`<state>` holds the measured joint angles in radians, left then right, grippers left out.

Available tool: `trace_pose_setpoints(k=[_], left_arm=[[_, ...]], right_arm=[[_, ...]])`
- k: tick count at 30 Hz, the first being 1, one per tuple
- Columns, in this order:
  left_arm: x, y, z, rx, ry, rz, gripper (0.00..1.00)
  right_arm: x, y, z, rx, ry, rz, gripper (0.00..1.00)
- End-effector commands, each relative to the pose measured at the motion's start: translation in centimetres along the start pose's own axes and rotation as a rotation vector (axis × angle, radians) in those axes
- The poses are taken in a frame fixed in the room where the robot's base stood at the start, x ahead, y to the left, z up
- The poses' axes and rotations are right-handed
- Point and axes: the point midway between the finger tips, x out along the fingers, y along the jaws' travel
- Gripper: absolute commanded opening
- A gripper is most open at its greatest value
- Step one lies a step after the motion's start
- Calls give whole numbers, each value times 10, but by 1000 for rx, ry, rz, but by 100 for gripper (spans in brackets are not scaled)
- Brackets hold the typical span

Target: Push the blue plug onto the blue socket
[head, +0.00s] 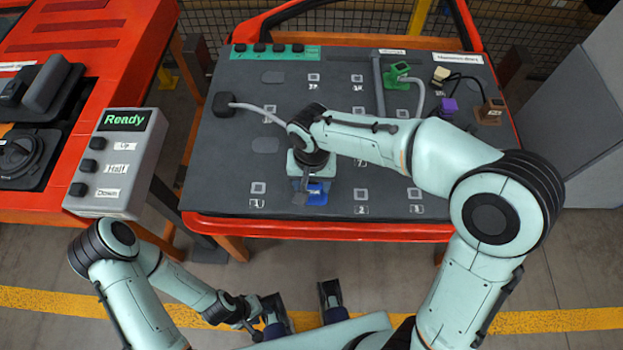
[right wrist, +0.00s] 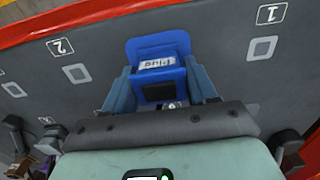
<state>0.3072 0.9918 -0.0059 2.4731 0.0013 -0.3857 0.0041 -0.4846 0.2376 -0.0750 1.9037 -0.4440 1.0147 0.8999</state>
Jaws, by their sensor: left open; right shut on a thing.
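The blue plug (right wrist: 160,68), with a white label, sits between the fingers of my right gripper (right wrist: 160,88) in the right wrist view. In the head view the plug (head: 318,193) shows just below my right gripper (head: 308,190), low over the front of the grey door panel, between the squares marked 1 and 2. A wider blue plate (right wrist: 178,42) shows behind the plug; I cannot tell whether it is the socket or part of the plug, nor whether the parts touch. My left gripper (head: 302,308) is open and empty, in front of the door.
A grey cable runs from a black block (head: 223,104) toward my right wrist. A green connector (head: 399,72), a purple one (head: 448,106) and a brown one (head: 490,112) sit on the panel (head: 235,165). A button box (head: 117,162) reading Ready stands left.

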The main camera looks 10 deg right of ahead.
Motion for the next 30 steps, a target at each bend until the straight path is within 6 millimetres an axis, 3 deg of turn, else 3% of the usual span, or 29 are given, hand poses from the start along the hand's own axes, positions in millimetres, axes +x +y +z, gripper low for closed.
trace_pose_setpoints(k=[15, 16, 18, 19, 30], left_arm=[[0, 0, 0, 0, 0, 0, 43], [0, 0, 0, 0, 0, 0, 43], [0, 0, 0, 0, 0, 0, 43], [0, 0, 0, 0, 0, 0, 43], [-1, 0, 0, 0, 0, 0, 43]], right_arm=[[1, 0, 0, 0, 0, 0, 0], [1, 0, 0, 0, 0, 0, 60], [1, 0, 0, 0, 0, 0, 83], [1, 0, 0, 0, 0, 0, 87], [-5, 0, 0, 0, 2, -1, 87]])
